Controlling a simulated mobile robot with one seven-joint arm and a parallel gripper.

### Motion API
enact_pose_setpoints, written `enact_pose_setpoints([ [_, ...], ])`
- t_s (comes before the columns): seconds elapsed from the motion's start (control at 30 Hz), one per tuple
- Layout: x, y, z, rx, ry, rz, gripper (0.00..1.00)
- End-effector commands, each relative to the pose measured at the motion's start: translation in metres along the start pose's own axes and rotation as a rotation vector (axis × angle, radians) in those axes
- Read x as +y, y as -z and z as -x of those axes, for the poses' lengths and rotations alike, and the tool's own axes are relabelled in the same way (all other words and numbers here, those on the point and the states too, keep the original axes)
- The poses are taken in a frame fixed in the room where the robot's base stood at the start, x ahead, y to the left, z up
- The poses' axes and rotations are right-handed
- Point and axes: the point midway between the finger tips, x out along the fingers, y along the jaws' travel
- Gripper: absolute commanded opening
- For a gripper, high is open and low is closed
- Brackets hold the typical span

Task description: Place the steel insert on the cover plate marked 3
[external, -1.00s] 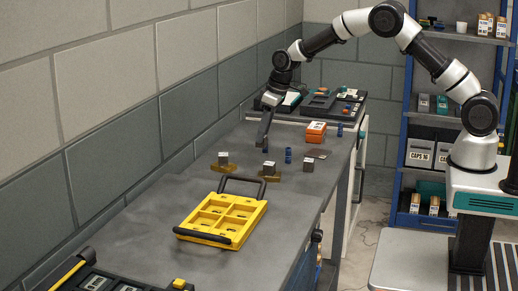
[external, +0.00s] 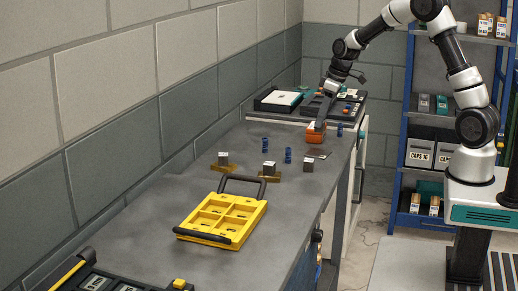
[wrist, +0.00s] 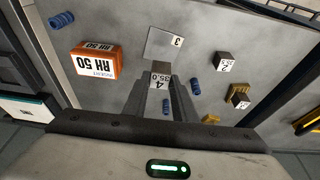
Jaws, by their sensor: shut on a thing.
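In the wrist view my gripper (wrist: 158,88) is shut on a steel insert (wrist: 160,70), a small grey block with a white label reading 4 and 35.0. The cover plate marked 3 (wrist: 160,43) is a flat grey plate lying bare on the bench, just beyond the insert in that view. It shows in the external view (external: 317,155) too.
The orange RH 50 box (wrist: 95,61) stands close to my gripper. A block marked 2 (wrist: 223,63), a block on a brass plate (wrist: 241,99) and blue cylinders (wrist: 193,86) stand nearby. A yellow tray (external: 190,235) lies nearer the external camera.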

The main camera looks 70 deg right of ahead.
Motion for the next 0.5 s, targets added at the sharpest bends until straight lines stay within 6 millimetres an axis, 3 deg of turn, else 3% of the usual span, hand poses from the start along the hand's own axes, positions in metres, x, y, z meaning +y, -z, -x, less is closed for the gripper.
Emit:
enact_pose_setpoints([
  [0.1, 0.000, -0.007, -0.023, -0.003, 0.002, -0.003, 0.00],
  [0.5, 0.000, -0.020, -0.065, -0.003, 0.002, -0.003, 0.00],
])
